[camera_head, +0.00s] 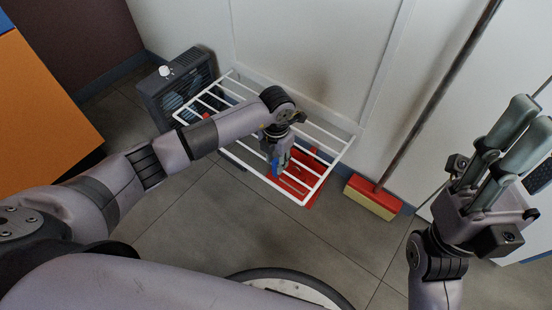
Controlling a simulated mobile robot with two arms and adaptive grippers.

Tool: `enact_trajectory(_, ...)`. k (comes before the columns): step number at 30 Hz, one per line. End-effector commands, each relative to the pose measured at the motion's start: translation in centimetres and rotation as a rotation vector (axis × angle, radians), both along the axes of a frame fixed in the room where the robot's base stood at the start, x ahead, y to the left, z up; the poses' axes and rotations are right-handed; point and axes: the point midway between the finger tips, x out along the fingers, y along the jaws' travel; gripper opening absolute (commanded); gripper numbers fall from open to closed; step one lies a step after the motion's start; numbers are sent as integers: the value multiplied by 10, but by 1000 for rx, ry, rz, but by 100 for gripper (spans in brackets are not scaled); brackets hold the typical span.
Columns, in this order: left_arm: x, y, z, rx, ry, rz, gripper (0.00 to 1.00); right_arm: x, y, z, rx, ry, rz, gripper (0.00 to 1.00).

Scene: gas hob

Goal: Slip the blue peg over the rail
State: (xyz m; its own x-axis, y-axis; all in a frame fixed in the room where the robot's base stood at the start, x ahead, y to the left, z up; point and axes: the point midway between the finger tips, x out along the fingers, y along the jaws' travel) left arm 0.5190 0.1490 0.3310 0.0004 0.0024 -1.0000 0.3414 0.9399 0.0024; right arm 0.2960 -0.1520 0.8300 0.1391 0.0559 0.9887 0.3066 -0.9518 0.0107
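A white wire rack (325,152) with several parallel bars spans the middle of the view; its bars are the only rails I see. My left gripper (276,155) points down over the middle of the rack. The small blue peg (276,166) shows at its fingertips, and the gripper looks shut on it. The peg is close to the rack's bars; whether it touches one or sits around one I cannot tell. The fingers hide part of the peg. My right gripper (512,140) is raised at the right, empty, away from the rack; its finger gap is unclear.
A red object (300,178) lies beneath the rack. A red and yellow broom (372,197) leans against the white wall to the right. A dark grey heater-like box (172,84) stands behind the rack's left end. An orange panel (40,110) is at left. Tiled floor in front is clear.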

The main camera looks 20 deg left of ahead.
Motion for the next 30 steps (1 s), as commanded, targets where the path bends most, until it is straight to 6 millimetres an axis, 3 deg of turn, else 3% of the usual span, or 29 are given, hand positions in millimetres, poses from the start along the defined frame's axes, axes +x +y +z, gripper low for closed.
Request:
enact_trajectory(14,0,0,5,-1,-2,-1,38,1,0,-3,-1,10,2,40)
enact_trajectory(30,1,0,104,0,-2,-1,38,0,0,-2,-2,6,1,40)
